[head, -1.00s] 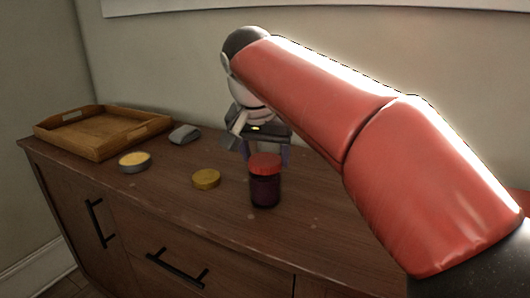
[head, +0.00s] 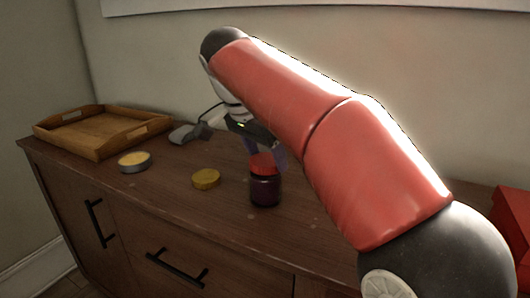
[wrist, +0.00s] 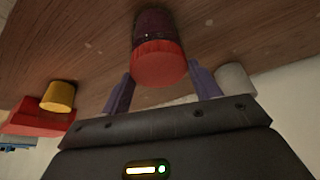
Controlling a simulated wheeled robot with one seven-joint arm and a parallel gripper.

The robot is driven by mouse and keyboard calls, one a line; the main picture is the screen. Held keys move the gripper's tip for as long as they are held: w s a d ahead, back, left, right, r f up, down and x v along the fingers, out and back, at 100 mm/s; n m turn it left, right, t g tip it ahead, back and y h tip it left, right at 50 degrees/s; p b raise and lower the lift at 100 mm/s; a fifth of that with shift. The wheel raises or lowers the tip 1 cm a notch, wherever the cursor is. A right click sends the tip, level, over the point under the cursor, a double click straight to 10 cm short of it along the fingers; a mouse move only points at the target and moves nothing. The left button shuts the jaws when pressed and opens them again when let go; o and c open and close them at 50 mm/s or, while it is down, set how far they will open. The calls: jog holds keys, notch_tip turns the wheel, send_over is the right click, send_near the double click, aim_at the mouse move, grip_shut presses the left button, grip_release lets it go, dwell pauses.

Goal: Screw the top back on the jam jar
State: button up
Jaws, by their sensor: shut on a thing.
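The jam jar (head: 265,191), dark purple with a red lid (head: 263,164) on its mouth, stands upright on the wooden dresser. I cannot tell how tightly the lid is seated. My gripper (head: 265,156) reaches the lid from behind and above, shut on it with a purple finger on either side. In the wrist view the red lid (wrist: 158,66) sits between the two fingers, with the dark jar (wrist: 152,24) beyond it. My arm hides part of the dresser behind the jar.
On the dresser (head: 225,225) a yellow lid (head: 206,179), a round tin (head: 134,162), a grey mouse-like object (head: 185,133) and a wooden tray (head: 60,128) lie to the left. A red box (head: 514,225) is at the right edge. The wrist view shows a yellow cylinder (wrist: 60,95) and a pale cylinder (wrist: 236,80).

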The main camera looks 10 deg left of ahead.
jog(key=o, duration=1.4)
jog(key=shift+r, duration=1.5)
